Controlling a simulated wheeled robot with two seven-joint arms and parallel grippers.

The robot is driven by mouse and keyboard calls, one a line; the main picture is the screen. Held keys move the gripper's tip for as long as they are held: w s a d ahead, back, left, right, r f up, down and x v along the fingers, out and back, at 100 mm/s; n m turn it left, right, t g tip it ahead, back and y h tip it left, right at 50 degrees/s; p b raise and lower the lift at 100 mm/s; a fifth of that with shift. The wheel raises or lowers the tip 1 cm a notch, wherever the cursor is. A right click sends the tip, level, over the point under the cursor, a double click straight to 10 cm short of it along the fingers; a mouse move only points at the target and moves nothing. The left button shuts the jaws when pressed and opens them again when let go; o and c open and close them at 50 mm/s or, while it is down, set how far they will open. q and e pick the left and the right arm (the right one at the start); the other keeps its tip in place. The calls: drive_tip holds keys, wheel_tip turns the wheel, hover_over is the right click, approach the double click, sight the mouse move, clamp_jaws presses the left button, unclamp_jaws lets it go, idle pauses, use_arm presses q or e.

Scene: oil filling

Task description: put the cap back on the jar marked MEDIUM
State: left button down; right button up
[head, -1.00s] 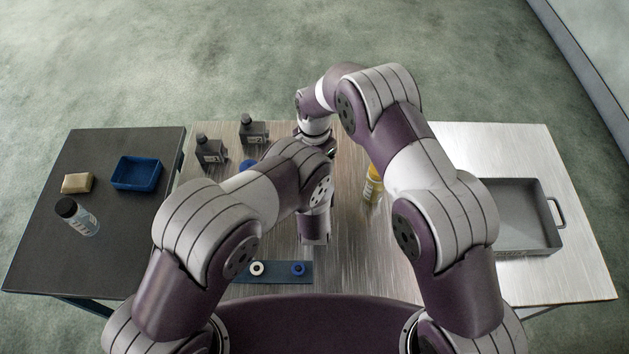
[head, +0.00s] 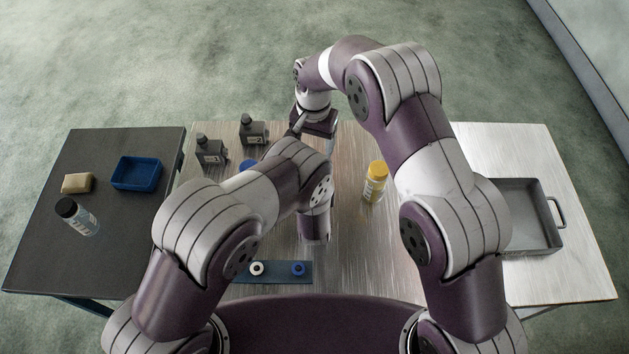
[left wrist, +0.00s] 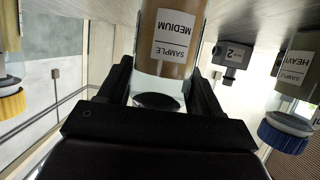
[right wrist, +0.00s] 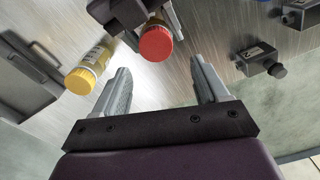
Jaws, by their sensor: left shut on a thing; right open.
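The jar marked MEDIUM (left wrist: 172,62), with brown oil, is upside down in the left wrist view. My left gripper (left wrist: 162,80) is shut on its sides. In the right wrist view a red cap (right wrist: 155,44) sits at the top end of this jar, between the left gripper's dark fingers. In the left wrist view the cap is hidden behind the gripper's palm, so I cannot tell how tightly it sits. In the head view my left arm hides the jar.
A yellow-capped jar (head: 375,182) stands right of my left arm. The blue-capped HEAVY jar (left wrist: 288,125) and dark bottles (head: 211,151) are on the left. A strip (head: 278,272) with rings lies in front. A grey tray (head: 520,240) is on the right.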

drive_tip(key=n, duration=0.5)
drive_tip(key=shift+s+d+r, duration=0.1)
drive_tip(key=shift+s+r, duration=0.1)
drive_tip(key=shift+r, duration=0.2)
drive_tip(key=n, duration=0.3)
drive_tip(key=shift+s, duration=0.1)
drive_tip(key=shift+f, duration=4.05)
drive_tip(key=c, duration=1.1)
drive_tip(key=m, duration=0.4)
drive_tip(key=shift+m, duration=0.3)
drive_tip(key=o, duration=1.2)
drive_tip(key=shift+o, duration=0.2)
